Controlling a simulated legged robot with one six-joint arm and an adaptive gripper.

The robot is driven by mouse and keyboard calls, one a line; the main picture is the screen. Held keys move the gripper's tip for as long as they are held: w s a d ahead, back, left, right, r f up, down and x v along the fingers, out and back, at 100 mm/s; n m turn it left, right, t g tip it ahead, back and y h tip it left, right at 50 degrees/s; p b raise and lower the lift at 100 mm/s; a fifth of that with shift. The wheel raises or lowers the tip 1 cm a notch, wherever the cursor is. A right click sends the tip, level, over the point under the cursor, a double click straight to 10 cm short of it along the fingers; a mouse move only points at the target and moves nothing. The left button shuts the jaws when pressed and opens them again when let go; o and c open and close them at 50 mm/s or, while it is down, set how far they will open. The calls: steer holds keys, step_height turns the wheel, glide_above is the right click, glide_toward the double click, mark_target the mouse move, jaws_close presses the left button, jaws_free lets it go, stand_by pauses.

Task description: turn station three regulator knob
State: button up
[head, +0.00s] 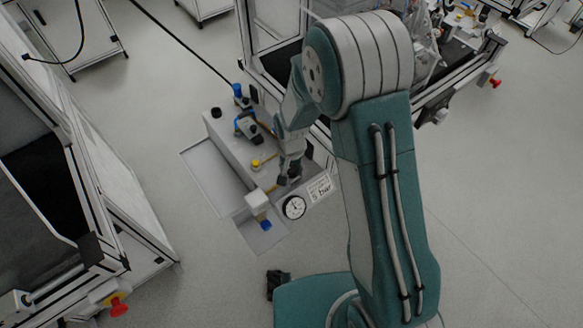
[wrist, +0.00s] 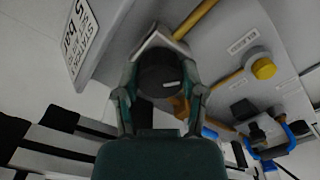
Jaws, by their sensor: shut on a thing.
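In the wrist view a round black regulator knob (wrist: 160,76) with a small white mark sits between the two fingers of my gripper (wrist: 163,92). The fingers touch it on both sides, and the gripper is shut on it. The knob is mounted at the station box (wrist: 225,50). In the head view my gripper (head: 289,172) reaches down to the near right part of the box (head: 228,150). The knob is mostly hidden by the gripper there. A round white gauge (head: 294,207) and a sign reading 5 bar (head: 319,188) are beside it. The sign also shows in the wrist view (wrist: 80,40).
On the box are a yellow knob (head: 256,164), which also shows in the wrist view (wrist: 264,68), brass pipes and a blue-and-black fitting (head: 247,127). A white block with a blue part (head: 258,203) is at the near end. Framed benches stand left and behind; the floor at right is clear.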

steer(key=shift+w, duration=0.15)
steer(key=o, duration=1.1)
steer(key=shift+a, duration=0.1)
steer(key=shift+o, duration=0.2)
step_height(320, 180, up, 12)
steer(key=shift+f, duration=0.1)
step_height(320, 180, up, 13)
steer(key=n+t, duration=0.1)
steer(key=t, duration=0.2)
glide_above(291, 167)
steer(key=s+d, duration=0.6)
steer(key=d, duration=0.1)
steer(key=s+d+r+n+t, duration=0.1)
steer(key=s+d+r, duration=0.1)
steer(key=s, duration=0.4)
steer(key=s+d+r+t, duration=0.1)
steer(key=s+d+r, duration=0.2)
steer(key=s+r, duration=0.2)
steer(key=shift+s+d+n+t, duration=0.3)
steer(key=shift+s+d+n, duration=0.1)
steer(key=shift+s, duration=0.8)
